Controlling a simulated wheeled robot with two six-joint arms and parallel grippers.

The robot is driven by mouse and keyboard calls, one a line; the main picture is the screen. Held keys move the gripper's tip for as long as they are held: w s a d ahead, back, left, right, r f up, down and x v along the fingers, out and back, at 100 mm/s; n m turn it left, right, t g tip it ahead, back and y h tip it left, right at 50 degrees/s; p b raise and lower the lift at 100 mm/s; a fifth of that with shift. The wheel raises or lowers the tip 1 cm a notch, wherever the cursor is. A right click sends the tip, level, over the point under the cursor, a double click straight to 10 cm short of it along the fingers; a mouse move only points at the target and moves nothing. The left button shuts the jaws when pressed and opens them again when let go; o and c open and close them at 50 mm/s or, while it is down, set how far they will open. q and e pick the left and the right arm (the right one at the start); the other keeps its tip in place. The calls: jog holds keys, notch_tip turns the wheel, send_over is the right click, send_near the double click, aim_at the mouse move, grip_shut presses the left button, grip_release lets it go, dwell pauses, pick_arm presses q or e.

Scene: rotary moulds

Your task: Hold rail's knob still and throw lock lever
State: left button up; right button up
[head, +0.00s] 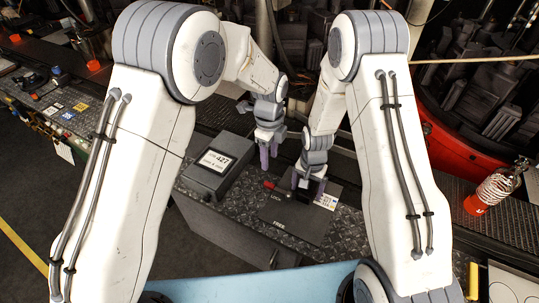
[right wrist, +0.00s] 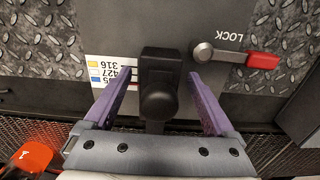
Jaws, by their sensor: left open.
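A black knob (right wrist: 158,103) stands on a black block (right wrist: 160,60) on the dark plate (head: 290,225). My right gripper (right wrist: 160,98) is open around the knob, one purple finger on each side, with gaps between fingers and knob. In the head view my right gripper (head: 308,186) largely hides the knob. The lock lever (right wrist: 263,60) has a red handle and a grey metal pivot, and its handle lies beside the word LOCK. The lever also shows in the head view (head: 269,184). My left gripper (head: 269,156) is open and empty above and behind the lever.
A grey box (head: 217,163) with a 427 label stands left of the plate. A card (right wrist: 110,75) with coloured squares and numbers lies by the knob. The plate is marked FREE at its front.

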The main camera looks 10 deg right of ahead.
notch_tip(320, 180, up, 10)
jog(key=shift+r+b, duration=0.25)
jog(key=shift+b, duration=0.9)
